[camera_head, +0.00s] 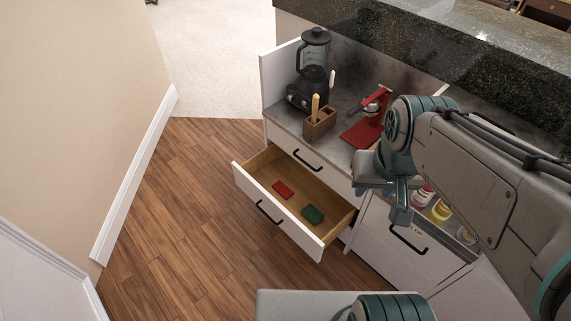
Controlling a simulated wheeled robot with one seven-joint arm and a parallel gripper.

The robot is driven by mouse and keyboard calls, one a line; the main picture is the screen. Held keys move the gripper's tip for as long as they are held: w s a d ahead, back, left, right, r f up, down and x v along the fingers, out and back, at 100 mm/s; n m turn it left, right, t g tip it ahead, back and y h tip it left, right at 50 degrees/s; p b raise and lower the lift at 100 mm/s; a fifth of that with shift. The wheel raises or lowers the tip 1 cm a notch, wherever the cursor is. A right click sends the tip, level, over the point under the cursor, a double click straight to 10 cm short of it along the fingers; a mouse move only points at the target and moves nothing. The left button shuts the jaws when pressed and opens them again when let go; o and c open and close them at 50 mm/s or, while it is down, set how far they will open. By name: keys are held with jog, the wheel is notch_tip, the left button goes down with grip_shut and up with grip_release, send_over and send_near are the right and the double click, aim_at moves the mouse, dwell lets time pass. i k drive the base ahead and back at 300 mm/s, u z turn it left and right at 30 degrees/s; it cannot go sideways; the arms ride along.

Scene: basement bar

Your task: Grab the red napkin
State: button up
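The red napkin (283,190) is a small, flat, folded red piece. It lies on the floor of the open wooden drawer (262,172), in its left half. My gripper (385,200) is above and to the right of the drawer, in front of the cabinet. Its two fingers point down and stand apart with nothing seen between them. It is well clear of the napkin, which is in full view.
A dark green folded piece (313,214) lies to the right in the same drawer. Above are a blender (313,65), a wooden utensil holder (320,122) and a red press (366,128) on the counter. Bottles (441,209) stand at right. The wood floor (190,220) at left is clear.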

aim_at(281, 188)
jog(key=z, duration=0.05)
jog(key=k, duration=0.1)
jog(key=u, duration=1.95)
jog(key=i, duration=2.75)
jog(key=z, duration=3.35)
jog(key=i, duration=0.5)
jog(key=z, duration=0.05)
